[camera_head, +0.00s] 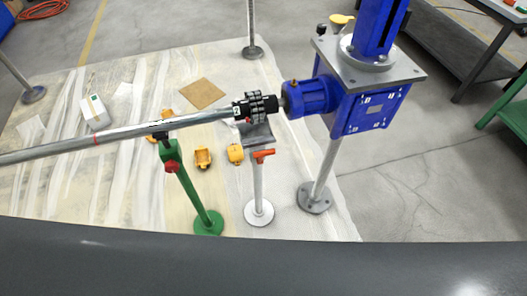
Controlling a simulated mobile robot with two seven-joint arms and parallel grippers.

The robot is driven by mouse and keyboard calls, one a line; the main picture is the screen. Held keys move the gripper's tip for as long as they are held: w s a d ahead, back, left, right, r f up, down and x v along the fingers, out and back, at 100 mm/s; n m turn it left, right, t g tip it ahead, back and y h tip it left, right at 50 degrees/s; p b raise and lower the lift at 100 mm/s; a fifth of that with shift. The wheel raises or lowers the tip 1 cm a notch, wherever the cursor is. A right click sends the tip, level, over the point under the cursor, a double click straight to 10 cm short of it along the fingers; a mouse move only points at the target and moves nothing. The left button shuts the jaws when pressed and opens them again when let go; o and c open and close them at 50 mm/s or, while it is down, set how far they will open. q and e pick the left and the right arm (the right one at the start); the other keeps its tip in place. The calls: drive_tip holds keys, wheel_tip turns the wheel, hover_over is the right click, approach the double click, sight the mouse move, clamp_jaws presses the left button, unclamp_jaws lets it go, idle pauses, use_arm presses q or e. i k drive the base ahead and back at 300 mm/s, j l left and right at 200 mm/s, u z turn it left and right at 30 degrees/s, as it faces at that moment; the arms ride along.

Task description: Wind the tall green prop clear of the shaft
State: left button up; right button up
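The tall green prop (187,188) stands upright on a round green base, with a red knob on its side. Its dark head (160,136) is at the underside of the grey shaft (130,131); I cannot tell whether they touch. A yellow piece (167,114) shows just beyond the shaft there. The shaft runs from the left edge to a black coupling (255,106) at a blue gearbox (365,105). A white prop (259,185) with an orange handle (263,154) stands under the coupling, its grey head close below it. Neither gripper shows.
Yellow parts (203,158) lie on the pale floor sheet (280,217) between the props. A white box (95,112) and a brown square (201,93) lie behind the shaft. A grey stand (314,197) carries the gearbox. A dark bench (455,45) stands at the right. A dark grey surface (260,265) spans the front.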

sight(171, 167)
drive_tip(key=u, duration=1.05)
